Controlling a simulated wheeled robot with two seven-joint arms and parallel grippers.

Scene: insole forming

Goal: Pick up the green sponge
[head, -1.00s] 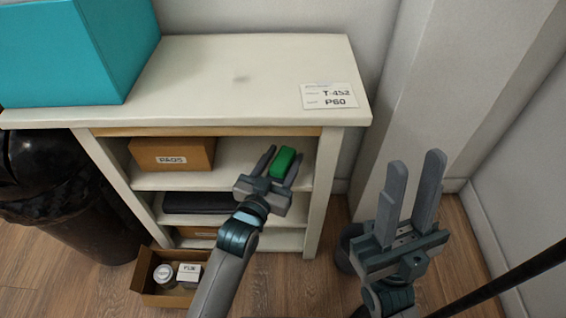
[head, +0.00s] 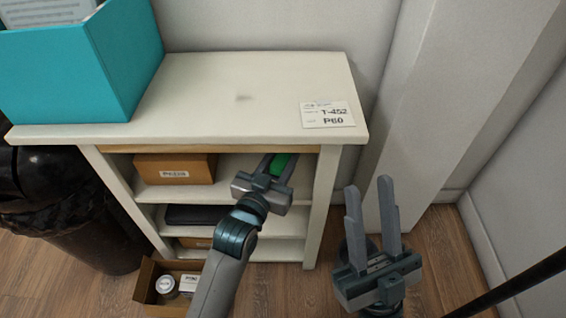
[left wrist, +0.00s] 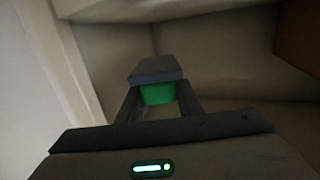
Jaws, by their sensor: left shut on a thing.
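The green sponge (head: 282,166) is between the fingers of my left gripper (head: 278,162), at the right side of the upper shelf opening. The rail under the cabinet top seems to hide its far end. In the left wrist view the sponge (left wrist: 158,94) sits between the two fingers, with a dark grey block right above it; I cannot tell what that block is. My left gripper is shut on the sponge. My right gripper (head: 368,184) is open and empty, right of the cabinet.
A cardboard box (head: 176,169) is left on the upper shelf. A teal box (head: 80,70) is on the top left, a black bin (head: 75,220) below. An open carton (head: 147,285) stands on the floor.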

